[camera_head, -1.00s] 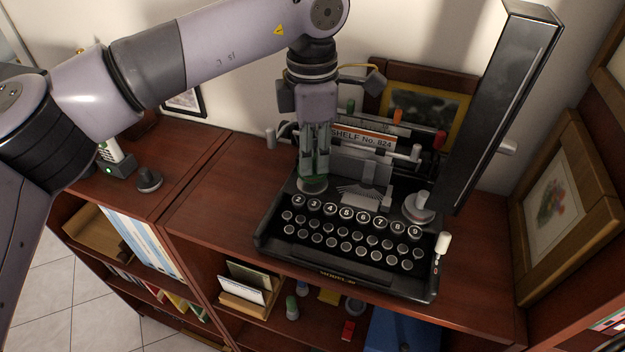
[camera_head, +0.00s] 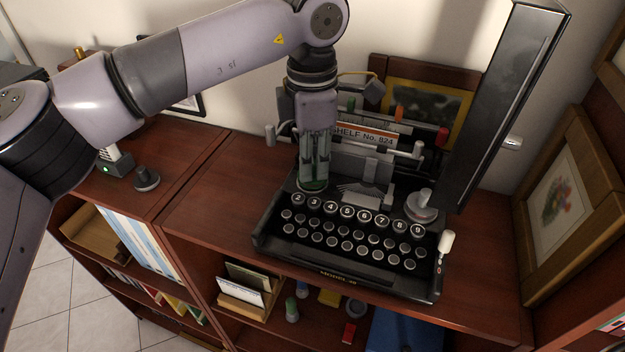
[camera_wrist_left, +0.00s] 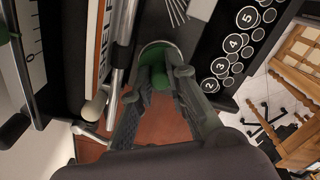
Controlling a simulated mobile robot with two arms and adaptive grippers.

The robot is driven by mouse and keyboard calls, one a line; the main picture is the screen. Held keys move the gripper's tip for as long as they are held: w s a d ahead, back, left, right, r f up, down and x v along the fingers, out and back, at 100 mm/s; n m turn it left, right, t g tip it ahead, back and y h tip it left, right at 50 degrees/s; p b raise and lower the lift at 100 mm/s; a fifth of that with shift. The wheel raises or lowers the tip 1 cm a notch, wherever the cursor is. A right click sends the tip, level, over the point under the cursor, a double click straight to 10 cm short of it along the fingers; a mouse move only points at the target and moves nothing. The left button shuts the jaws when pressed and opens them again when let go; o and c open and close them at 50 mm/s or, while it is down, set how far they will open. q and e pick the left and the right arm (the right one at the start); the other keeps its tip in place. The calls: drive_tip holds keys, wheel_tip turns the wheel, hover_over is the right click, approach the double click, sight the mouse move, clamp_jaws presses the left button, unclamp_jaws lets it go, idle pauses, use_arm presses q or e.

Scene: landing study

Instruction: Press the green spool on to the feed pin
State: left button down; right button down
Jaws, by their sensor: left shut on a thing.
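My left gripper (camera_head: 314,178) points straight down over the left side of the black typewriter (camera_head: 345,283), behind its number keys. It is shut on the green spool (camera_head: 313,185), which sits low at the typewriter's left spool place. In the left wrist view, the green spool (camera_wrist_left: 157,52) shows as a round green rim with its hub between the fingertips (camera_wrist_left: 160,84). The feed pin is hidden under the spool and fingers, so I cannot tell how far down the spool sits. My right gripper is out of view.
A grey spool (camera_head: 421,206) stands on the typewriter's right side. The carriage with a paper label (camera_head: 365,134) is close behind my gripper. A white-handled lever (camera_head: 446,242) sticks up at the right front. The wooden cabinet top (camera_head: 215,207) left of the typewriter is clear.

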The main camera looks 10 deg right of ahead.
use_arm(q)
drive_tip(key=shift+f, duration=0.2)
idle(0.6)
drive_tip(key=c, duration=1.5)
unclamp_jaws()
drive_tip(key=shift+s, duration=0.1)
drive_tip(key=shift+r, duration=0.1)
